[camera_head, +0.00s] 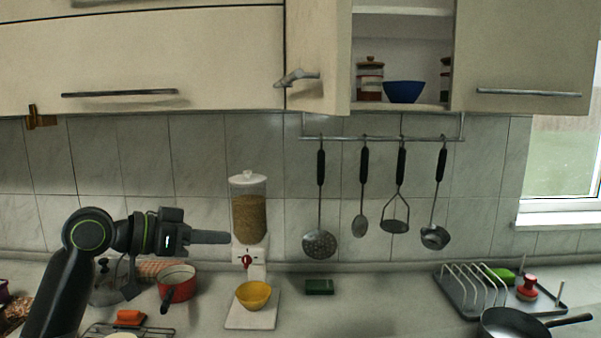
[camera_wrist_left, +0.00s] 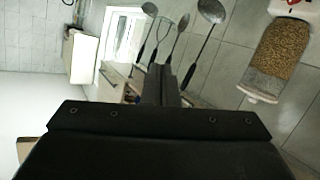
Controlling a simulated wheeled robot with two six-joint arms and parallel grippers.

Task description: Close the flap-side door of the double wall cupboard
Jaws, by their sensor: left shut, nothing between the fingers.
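The double wall cupboard (camera_head: 402,106) is at the upper middle of the head view, with its inside showing. Its left door (camera_head: 330,50), beside the wide flap front (camera_head: 150,55), stands open and is seen steeply from the side, with a grey handle (camera_head: 297,77) near its lower edge. Its right door (camera_head: 525,45) also stands open, with a long bar handle (camera_head: 530,92). My left gripper (camera_head: 222,237) is shut and empty, pointing right in front of the dispenser, well below and left of the left door. Its dark fingers also show in the left wrist view (camera_wrist_left: 163,90). My right gripper is out of view.
A blue bowl (camera_head: 404,91) and jars (camera_head: 370,80) stand inside the cupboard. Utensils hang from a rail (camera_head: 385,138) below it. A grain dispenser (camera_head: 249,215), yellow bowl (camera_head: 253,295) and red pan (camera_head: 178,284) stand close to my left gripper. The wall space below the left door is free.

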